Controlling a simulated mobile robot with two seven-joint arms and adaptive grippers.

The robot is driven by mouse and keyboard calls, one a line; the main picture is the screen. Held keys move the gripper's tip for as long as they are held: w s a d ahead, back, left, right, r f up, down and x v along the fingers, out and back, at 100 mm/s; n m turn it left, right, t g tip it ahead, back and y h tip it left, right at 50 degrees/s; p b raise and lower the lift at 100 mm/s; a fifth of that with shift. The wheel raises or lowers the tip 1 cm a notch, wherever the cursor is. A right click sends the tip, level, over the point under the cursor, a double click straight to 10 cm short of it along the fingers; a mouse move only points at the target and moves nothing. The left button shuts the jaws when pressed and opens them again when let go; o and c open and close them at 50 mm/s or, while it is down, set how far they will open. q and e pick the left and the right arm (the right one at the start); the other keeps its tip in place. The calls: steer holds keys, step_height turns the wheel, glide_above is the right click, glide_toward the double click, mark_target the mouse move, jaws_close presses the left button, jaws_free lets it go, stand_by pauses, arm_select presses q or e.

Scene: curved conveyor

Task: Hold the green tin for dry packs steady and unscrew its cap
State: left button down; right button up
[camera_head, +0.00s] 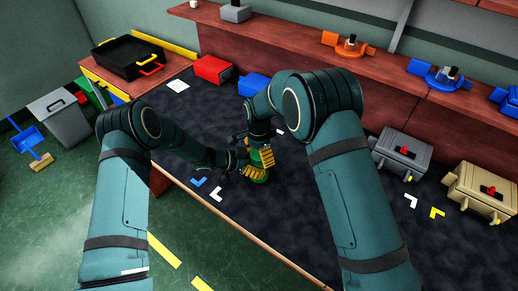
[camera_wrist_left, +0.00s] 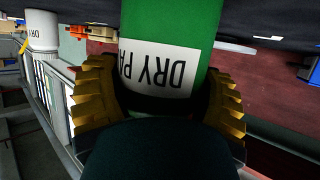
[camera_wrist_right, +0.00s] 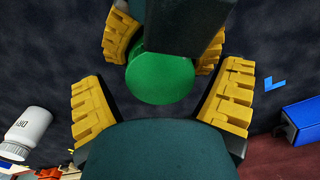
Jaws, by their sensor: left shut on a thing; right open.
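The green tin (camera_wrist_left: 165,25) with a white "DRY PA…" label fills the middle of the left wrist view. A little of its green shows in the head view (camera_head: 259,180), mostly hidden by my grippers. My left gripper (camera_head: 250,172) is shut around the tin, with a yellow ribbed finger on each side of it. The tin's round green top, the cap (camera_wrist_right: 160,80), faces the right wrist camera. My right gripper (camera_wrist_right: 163,100) is open above it, its yellow fingers spread on either side of the cap with gaps between.
A white labelled jar (camera_wrist_right: 25,132) shows in the right wrist view. A blue box (camera_head: 254,84) and a red box (camera_head: 212,69) stand behind my arms on the dark bench mat (camera_head: 215,120). Grey (camera_head: 402,152) and beige (camera_head: 484,190) boxes stand at right. Flat coloured corner marks lie nearby.

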steer(key=c, duration=1.3)
steer(key=shift+n, duration=1.8)
steer(key=o, duration=1.2)
steer(key=shift+o, duration=0.2)
steer(key=shift+r, duration=0.1)
